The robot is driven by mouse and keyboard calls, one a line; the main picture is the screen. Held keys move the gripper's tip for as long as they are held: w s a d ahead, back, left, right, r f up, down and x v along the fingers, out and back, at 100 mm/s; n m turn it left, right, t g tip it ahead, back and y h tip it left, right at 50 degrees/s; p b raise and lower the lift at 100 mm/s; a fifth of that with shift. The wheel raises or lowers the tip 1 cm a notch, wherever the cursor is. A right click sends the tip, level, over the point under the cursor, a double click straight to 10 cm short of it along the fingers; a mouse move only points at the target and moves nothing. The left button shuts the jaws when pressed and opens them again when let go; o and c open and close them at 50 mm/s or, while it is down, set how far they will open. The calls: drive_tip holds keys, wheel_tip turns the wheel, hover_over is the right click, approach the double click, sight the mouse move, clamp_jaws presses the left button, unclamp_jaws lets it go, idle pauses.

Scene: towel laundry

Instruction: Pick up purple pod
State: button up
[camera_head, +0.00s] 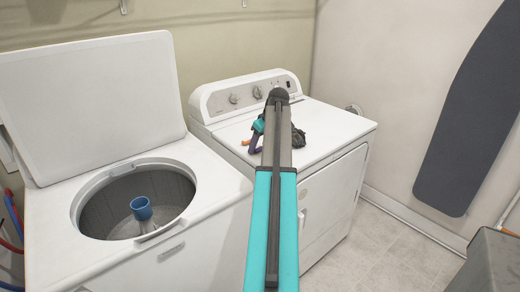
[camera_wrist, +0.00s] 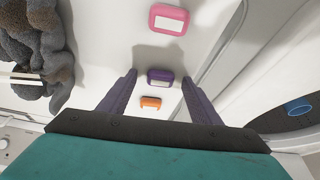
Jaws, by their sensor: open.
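The purple pod (camera_wrist: 160,72) lies on the white dryer top (camera_head: 333,127), with a pale label on its upper face. In the wrist view it sits between the two fingertips of my gripper (camera_wrist: 159,80), with a gap on each side. My gripper is open and empty, above the dryer top. In the head view my arm hides much of this area, and I cannot make out the purple pod there.
A pink pod (camera_wrist: 168,18) and an orange pod (camera_wrist: 151,102) lie on either side of the purple one. A dark grey towel (camera_wrist: 30,45) is bunched beside them; it also shows in the head view (camera_head: 298,138). The open washer (camera_head: 215,190) stands left of the dryer.

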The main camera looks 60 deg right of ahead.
drive_tip(key=c, duration=1.1)
wheel_tip(320, 180, up, 10)
drive_tip(key=shift+b, duration=0.6)
drive_tip(key=shift+w+d+p, duration=0.15)
drive_tip(key=shift+p, duration=0.85)
